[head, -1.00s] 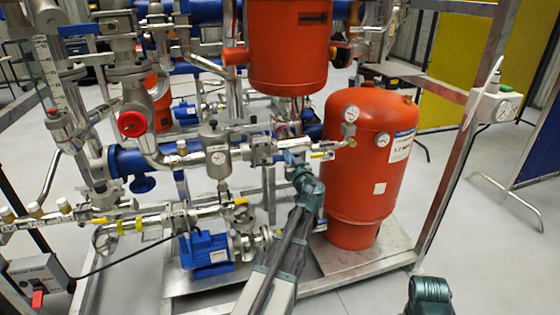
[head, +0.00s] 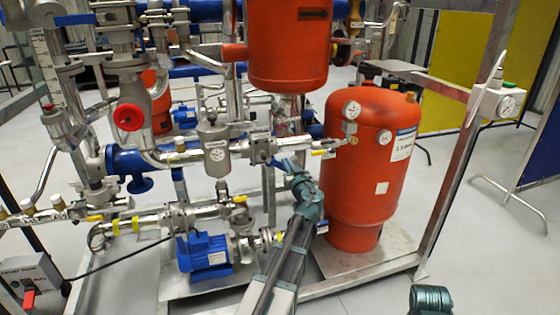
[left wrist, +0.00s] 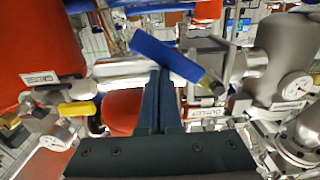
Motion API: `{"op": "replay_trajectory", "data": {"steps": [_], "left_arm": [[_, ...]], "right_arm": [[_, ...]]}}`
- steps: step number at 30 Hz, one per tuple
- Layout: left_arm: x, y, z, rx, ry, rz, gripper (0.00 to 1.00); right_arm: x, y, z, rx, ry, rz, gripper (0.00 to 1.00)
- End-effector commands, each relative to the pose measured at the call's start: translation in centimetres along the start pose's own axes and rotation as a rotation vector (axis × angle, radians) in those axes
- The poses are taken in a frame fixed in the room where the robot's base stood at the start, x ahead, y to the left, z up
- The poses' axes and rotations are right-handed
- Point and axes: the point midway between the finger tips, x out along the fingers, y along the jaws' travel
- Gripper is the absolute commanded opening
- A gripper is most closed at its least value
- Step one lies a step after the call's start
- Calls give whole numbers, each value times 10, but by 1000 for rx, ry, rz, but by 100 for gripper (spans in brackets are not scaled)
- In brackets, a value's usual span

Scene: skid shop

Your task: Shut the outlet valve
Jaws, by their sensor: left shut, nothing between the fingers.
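The outlet valve's blue lever (left wrist: 168,55) shows in the left wrist view, slanting down from upper left to lower right, at an angle to the silver pipe (left wrist: 115,70). A label reading OUTLET (left wrist: 208,113) sits beside its lower-right end. My left gripper (left wrist: 160,78) is shut and empty, its fingertips at the lever's lower edge; I cannot tell whether they touch. In the head view my left gripper (head: 284,165) is at the valve on the pipe between the silver separator (head: 216,150) and the red tank, largely hiding the lever.
The red tank (head: 365,190) stands close right of my left gripper, with gauges (head: 351,109) near its top. A small yellow handle (left wrist: 77,109) lies left of the fingers. A blue pump (head: 205,255) is below. Open floor lies right of the skid frame (head: 455,190).

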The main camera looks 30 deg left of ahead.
Motion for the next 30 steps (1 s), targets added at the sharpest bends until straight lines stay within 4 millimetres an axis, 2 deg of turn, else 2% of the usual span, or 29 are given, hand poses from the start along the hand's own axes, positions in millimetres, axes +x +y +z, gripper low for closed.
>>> {"op": "replay_trajectory", "data": {"steps": [2, 14, 24, 30], "left_arm": [[0, -2, 10, 0, 0, 0, 0], [0, -3, 10, 0, 0, 0, 0], [0, -15, 30, 0, 0, 0, 0], [0, -18, 32, 0, 0, 0, 0]], "right_arm": [[10, -1, -1, 0, 0, 0, 0], [10, -1, -1, 0, 0, 0, 0], [30, -3, -2, 0, 0, 0, 0], [32, -3, -2, 0, 0, 0, 0]]}}
